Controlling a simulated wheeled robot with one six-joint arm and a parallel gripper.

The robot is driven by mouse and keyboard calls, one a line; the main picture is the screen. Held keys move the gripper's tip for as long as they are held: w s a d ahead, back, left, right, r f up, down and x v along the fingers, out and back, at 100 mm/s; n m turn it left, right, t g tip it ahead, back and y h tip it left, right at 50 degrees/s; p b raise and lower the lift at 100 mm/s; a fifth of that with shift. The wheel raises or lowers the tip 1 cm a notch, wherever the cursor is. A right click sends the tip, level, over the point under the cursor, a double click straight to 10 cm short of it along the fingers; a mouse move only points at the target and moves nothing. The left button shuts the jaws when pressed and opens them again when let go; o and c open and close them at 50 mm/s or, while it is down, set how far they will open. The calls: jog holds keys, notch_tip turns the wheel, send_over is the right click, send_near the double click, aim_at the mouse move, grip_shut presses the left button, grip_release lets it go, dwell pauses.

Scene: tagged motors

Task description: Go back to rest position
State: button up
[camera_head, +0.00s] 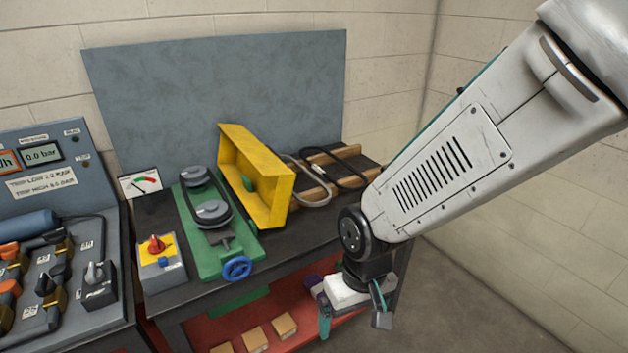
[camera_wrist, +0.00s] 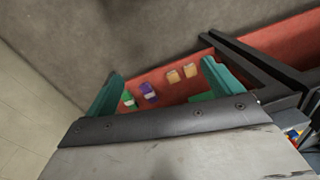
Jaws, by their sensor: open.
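My gripper (camera_head: 352,312) hangs at the end of my arm beside the right front corner of the workbench (camera_head: 300,252), low down near the height of its lower shelf. It is open. In the wrist view its two teal fingers (camera_wrist: 160,88) stand wide apart with nothing between them in contact. Beyond them lies the red lower shelf (camera_wrist: 205,70), with a purple item (camera_wrist: 148,93), a green item (camera_wrist: 128,99) and small tan blocks (camera_wrist: 190,71). My arm covers the bench's right end in the head view.
On the bench are a green belt-drive unit (camera_head: 213,212) with a blue handwheel (camera_head: 237,268), a yellow guard (camera_head: 270,190), a red-knobbed switch box (camera_head: 158,262) and cables. A control panel (camera_head: 45,170) stands left. Bare floor (camera_head: 480,315) lies right of the bench.

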jog(key=s+d+r+m, duration=0.1)
jog(key=s+d+r, duration=0.2)
jog(key=d+r, duration=0.3)
jog(key=s+d+r+m+t, duration=0.1)
jog(key=s+d+r+m, duration=0.1)
jog(key=d+r, duration=0.4)
jog(key=s+d+r+m, duration=0.1)
jog(key=s+d+r, duration=0.3)
jog(key=d+r, duration=0.3)
jog(key=shift+s+d+m+t+h, duration=0.3)
jog(key=shift+d+h, duration=0.05)
jog(key=shift+h, duration=0.05)
jog(key=shift+r, duration=0.1)
jog(key=shift+c, duration=0.3)
